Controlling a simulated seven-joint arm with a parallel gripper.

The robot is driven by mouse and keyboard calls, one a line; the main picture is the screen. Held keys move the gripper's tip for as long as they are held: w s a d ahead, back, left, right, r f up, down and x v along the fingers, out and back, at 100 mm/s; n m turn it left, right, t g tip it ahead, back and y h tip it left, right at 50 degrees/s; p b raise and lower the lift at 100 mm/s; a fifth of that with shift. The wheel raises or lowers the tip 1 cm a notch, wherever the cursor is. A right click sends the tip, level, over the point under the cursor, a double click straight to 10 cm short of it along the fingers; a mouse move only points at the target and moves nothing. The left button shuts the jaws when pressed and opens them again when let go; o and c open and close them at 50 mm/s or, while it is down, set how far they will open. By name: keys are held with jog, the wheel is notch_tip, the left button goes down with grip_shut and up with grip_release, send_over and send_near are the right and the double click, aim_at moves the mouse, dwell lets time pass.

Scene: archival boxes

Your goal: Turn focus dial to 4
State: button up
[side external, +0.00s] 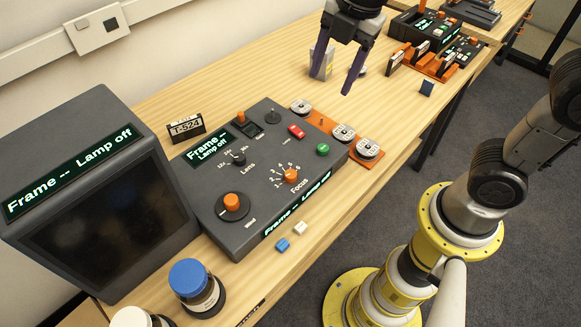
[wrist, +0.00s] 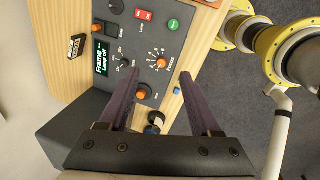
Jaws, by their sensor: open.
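The focus dial (side external: 291,176) is a small orange knob with a ring of white numbers, on the dark grey control panel (side external: 225,210). I cannot read clearly which number it points to. It also shows in the wrist view (wrist: 161,63), beyond the fingertips. My gripper (side external: 335,82) is open and empty, with two dark purple fingers pointing down, above the table behind the panel. In the wrist view my gripper (wrist: 158,80) spans the lower part of the picture, its fingers wide apart. It touches nothing that I can see.
A larger orange wind knob (side external: 232,202), a black lens knob (side external: 238,159), a red switch (side external: 297,131) and a green button (side external: 323,149) share the panel. A monitor (side external: 95,195) stands left. Jars (side external: 196,287) stand in front. Reels (side external: 343,133) lie along the panel's far edge.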

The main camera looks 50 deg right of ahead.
jog(key=w+a+f+n+g, duration=0.1)
jog(key=w+a+f+n, duration=0.2)
jog(key=a+f, duration=0.1)
jog(key=g, duration=0.2)
send_near(291, 174)
jog(key=shift+h, duration=0.3)
jog(key=f, duration=0.8)
jog(key=shift+s+a+f, duration=0.2)
jog(key=shift+a+f, duration=0.05)
jog(key=shift+f, duration=0.05)
grip_shut()
